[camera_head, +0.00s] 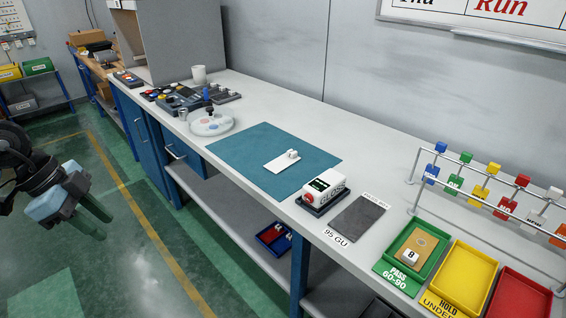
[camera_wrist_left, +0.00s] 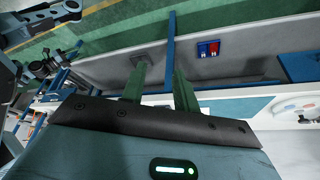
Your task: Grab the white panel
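The white panel (camera_head: 281,163) is a small flat plate lying on the teal mat (camera_head: 245,148) on the workbench. A small white block sits at its right end. My left gripper (camera_head: 98,217) hangs over the floor at the left, in front of the bench and well away from the panel. Its two green fingers also show in the left wrist view (camera_wrist_left: 160,87), apart with nothing between them. I cannot make out the panel in that view. A robot part at the top left of the left wrist view may belong to my right arm; its fingers are not clear.
A white-and-black meter (camera_head: 322,187) and a dark grey plate (camera_head: 358,217) lie right of the mat. Green (camera_head: 386,262), yellow (camera_head: 437,286) and red trays stand farther right, below a rack of coloured tags. A round white dish (camera_head: 211,124) is left of the mat.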

